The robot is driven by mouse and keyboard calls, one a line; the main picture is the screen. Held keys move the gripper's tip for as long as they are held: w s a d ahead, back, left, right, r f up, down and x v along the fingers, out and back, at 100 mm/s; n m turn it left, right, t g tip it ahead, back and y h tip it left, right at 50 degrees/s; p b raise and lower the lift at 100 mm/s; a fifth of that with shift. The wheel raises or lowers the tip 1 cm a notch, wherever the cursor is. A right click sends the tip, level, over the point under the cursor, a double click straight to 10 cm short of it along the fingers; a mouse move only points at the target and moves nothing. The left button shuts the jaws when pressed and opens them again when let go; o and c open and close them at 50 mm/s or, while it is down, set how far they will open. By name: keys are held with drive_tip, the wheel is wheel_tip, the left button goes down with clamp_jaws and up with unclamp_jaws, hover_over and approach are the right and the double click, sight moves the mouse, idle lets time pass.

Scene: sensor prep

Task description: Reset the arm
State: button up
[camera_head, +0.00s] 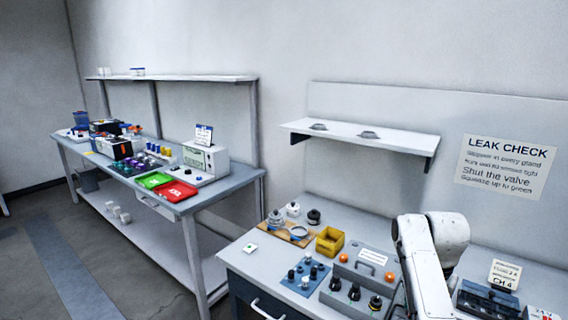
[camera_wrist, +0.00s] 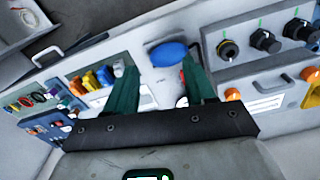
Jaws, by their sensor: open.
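My white arm (camera_head: 428,262) stands at the lower right of the head view, over the near bench. Its gripper end is not in sight there. In the wrist view my gripper (camera_wrist: 155,82) shows two green fingers set well apart, open. No held thing can be made out between them. A blue oval thing (camera_wrist: 168,54) shows beyond the finger gap; whether it is near the fingers I cannot tell.
The near bench (camera_head: 240,262) bears a yellow bin (camera_head: 330,241), a blue mat (camera_head: 290,282) with black fittings, and a grey box (camera_head: 345,295) with knobs. A wall shelf (camera_head: 350,134) hangs above. The far bench (camera_head: 225,190) holds red (camera_head: 174,191) and green trays (camera_head: 154,180).

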drive_tip(key=s+a+f+n, duration=0.1)
drive_tip(key=s+f+n, duration=0.3)
drive_tip(key=s+f, duration=1.3)
drive_tip(key=s+a+r+n, duration=0.1)
drive_tip(key=s+a+n, duration=0.1)
drive_tip(key=s, duration=1)
drive_tip(key=s+a+r+n, duration=0.1)
drive_tip(key=s+n, duration=0.1)
drive_tip(key=s, duration=1)
drive_tip(key=shift+s+a+r+n+t, duration=0.2)
drive_tip(key=shift+s+a+n+t, duration=0.1)
drive_tip(key=shift+s+a+t, duration=0.1)
